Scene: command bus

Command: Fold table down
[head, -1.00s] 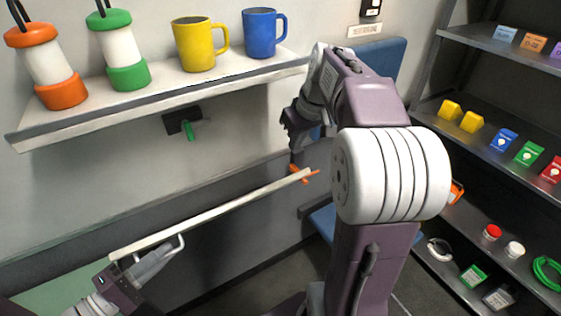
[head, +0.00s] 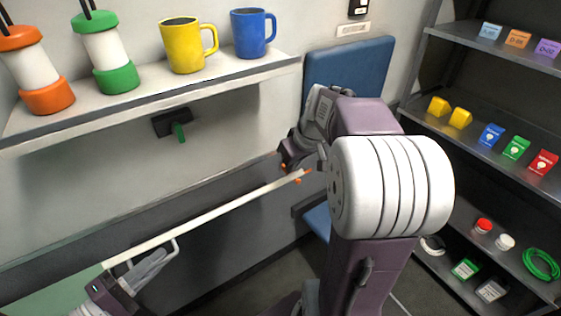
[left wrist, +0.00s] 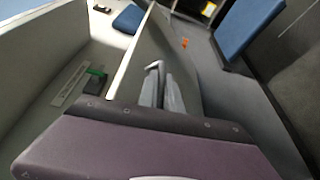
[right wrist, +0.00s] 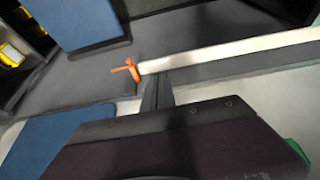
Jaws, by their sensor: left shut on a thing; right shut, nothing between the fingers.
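The fold-down table (head: 215,213) shows nearly edge-on in the head view as a long pale strip sloping across the middle. A white handle (head: 172,246) sits near its left end. My left gripper (head: 148,268) is shut on this handle, which also shows in the left wrist view (left wrist: 154,67). An orange latch (right wrist: 128,70) is at the table's other end. My right gripper (right wrist: 157,92) is shut and empty, close beside the latch; I cannot tell whether they touch. In the head view my right gripper (head: 291,160) partly hides the latch.
A black bracket with a green lever (head: 180,131) is on the wall under the shelf (head: 140,105). The shelf holds mugs and lanterns. A blue folding seat (head: 348,72) is behind my right arm. A stocked rack (head: 470,135) stands at right.

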